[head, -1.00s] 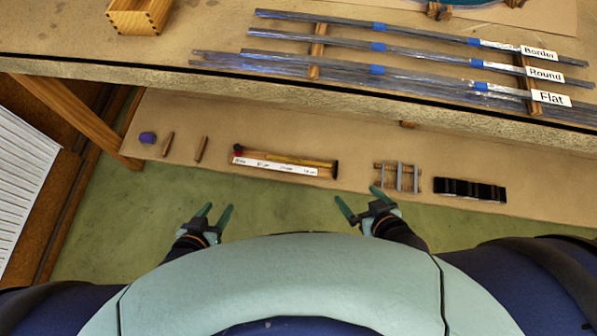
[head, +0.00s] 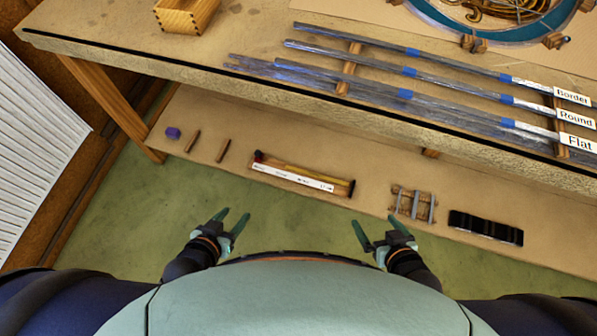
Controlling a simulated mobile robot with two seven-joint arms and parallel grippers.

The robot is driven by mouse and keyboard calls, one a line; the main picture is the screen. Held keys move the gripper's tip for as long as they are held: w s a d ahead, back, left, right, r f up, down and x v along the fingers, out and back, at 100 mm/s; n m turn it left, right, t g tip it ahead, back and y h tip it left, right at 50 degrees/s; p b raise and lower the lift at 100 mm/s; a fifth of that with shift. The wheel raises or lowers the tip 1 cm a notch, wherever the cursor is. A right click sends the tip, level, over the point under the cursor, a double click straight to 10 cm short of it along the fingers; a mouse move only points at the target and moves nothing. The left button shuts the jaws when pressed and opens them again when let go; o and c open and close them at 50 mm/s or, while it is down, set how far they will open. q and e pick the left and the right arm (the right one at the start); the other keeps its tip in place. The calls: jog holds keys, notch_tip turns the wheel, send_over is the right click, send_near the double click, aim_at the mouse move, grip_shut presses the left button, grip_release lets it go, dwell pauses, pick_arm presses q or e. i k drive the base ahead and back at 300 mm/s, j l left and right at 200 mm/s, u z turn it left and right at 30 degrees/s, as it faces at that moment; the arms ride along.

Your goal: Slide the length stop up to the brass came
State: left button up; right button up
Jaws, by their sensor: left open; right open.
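A narrow wooden gauge board (head: 300,178) lies on the lower shelf. It has a white printed scale strip (head: 292,176) along its front, too small to read. A thin yellow brass came (head: 308,174) lies along its back part. A dark block with a red part (head: 258,157) is at the left end, and a dark block (head: 351,188) is at the right end. I cannot tell which is the length stop. My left gripper (head: 234,215) is open and empty, in front of the board's left end. My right gripper (head: 380,229) is open and empty, in front of its right end.
The shelf (head: 200,116) also holds a purple block (head: 172,133), two small wooden sticks, a wooden rack with grey bars (head: 413,204) and a black strip (head: 486,228).

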aim_at(259, 155)
jog(key=i+j+z, duration=0.1)
jog(key=j+z, duration=0.25)
jog(key=j, duration=0.35)
jog(key=j+z, duration=0.35)
jog(key=j, duration=0.35)
